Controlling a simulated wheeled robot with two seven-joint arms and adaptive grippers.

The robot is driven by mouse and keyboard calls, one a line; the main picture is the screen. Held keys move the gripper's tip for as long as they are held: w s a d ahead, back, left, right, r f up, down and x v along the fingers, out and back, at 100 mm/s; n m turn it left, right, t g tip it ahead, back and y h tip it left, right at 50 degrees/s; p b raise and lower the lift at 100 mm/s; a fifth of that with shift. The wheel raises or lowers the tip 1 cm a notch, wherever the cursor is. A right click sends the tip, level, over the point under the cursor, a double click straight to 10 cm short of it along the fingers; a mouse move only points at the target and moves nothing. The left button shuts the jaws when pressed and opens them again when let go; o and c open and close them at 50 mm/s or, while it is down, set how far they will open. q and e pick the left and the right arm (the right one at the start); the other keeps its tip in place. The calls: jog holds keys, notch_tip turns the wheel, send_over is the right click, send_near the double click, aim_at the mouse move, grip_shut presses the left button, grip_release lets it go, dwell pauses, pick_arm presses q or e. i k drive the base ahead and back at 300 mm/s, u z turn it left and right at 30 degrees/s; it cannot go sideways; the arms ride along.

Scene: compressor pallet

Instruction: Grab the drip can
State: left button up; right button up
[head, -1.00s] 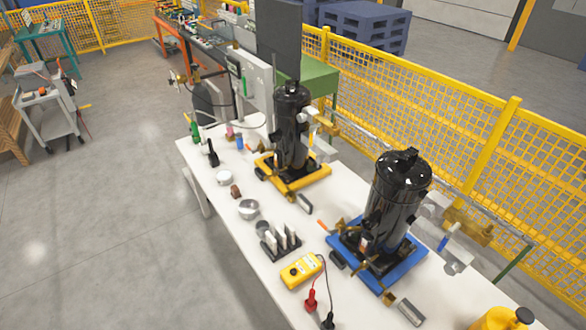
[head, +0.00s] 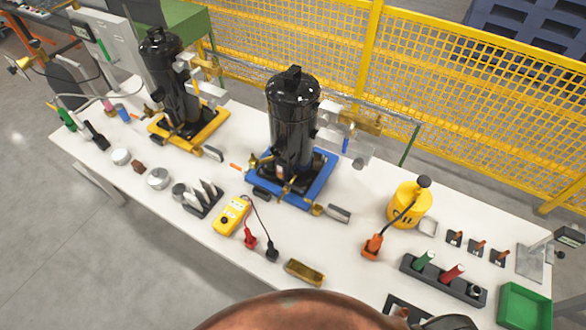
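No part carries a readable drip can label, so I cannot tell for sure which thing it is. A yellow can (head: 405,206) with a black cap and a dark hose stands upright on the right half of the white table, behind an orange tool. Small round metal cans also stand on the left half: a pale one (head: 121,157), a silver one (head: 158,178) and a darker grey one (head: 180,191). Neither of my grippers can be made out in the head view.
Two black compressors stand on a yellow base (head: 213,129) and a blue base (head: 318,188). A yellow meter (head: 231,214), a brass tray (head: 304,271), a dark holder (head: 443,279) and a green bin (head: 523,306) occupy the white table (head: 335,240). A yellow fence (head: 440,120) runs behind.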

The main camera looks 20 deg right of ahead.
aim_at(178, 189)
jog(key=z, duration=1.4)
jog(key=k, duration=1.05)
jog(key=u, duration=1.4)
jog(key=i, duration=0.5)
